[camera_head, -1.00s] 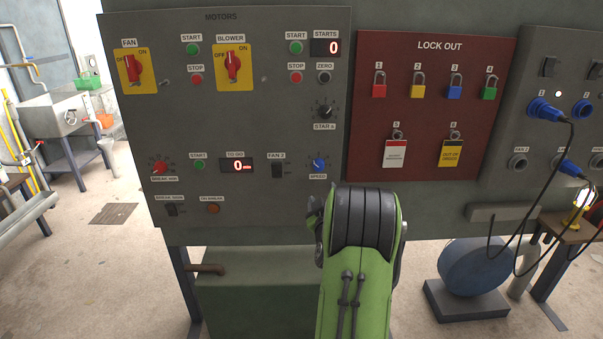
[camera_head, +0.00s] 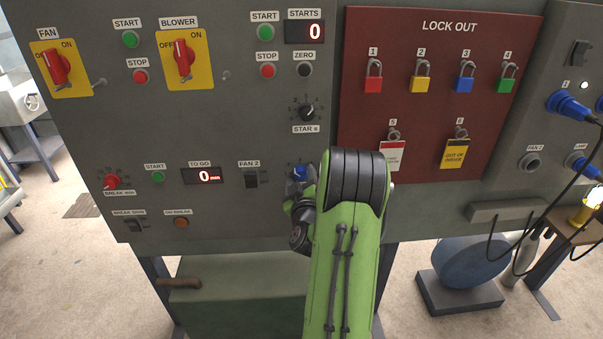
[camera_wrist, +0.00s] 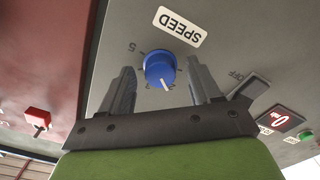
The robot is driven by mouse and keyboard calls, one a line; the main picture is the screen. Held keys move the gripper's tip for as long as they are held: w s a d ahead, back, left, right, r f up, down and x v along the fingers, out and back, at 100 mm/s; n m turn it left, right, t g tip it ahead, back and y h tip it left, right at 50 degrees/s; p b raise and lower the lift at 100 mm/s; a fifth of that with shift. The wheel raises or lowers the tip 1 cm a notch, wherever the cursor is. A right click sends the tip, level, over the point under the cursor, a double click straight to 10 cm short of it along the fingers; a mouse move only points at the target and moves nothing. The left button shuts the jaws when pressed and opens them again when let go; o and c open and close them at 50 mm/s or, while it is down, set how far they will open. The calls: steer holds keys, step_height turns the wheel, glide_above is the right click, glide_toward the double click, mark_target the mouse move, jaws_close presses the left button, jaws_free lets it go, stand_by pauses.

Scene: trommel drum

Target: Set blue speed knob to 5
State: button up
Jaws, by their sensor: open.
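The blue speed knob (camera_wrist: 160,68) sits on the grey panel, with its SPEED label (camera_wrist: 180,26) beside it in the wrist view, upside down. Its white pointer line faces the bottom of the wrist view, and a "5" mark shows at the dial's upper left there. My gripper (camera_wrist: 160,85) is open, with one finger on each side of the knob. I cannot tell whether either finger touches it.
The red lock-out board (camera_head: 350,130) with several padlocks is to the right. A TO GO display (camera_head: 203,176) reads 0.

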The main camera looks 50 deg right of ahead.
steer(key=shift+a, duration=0.1)
steer(key=shift+c, duration=0.3)
steer(key=c, duration=1)
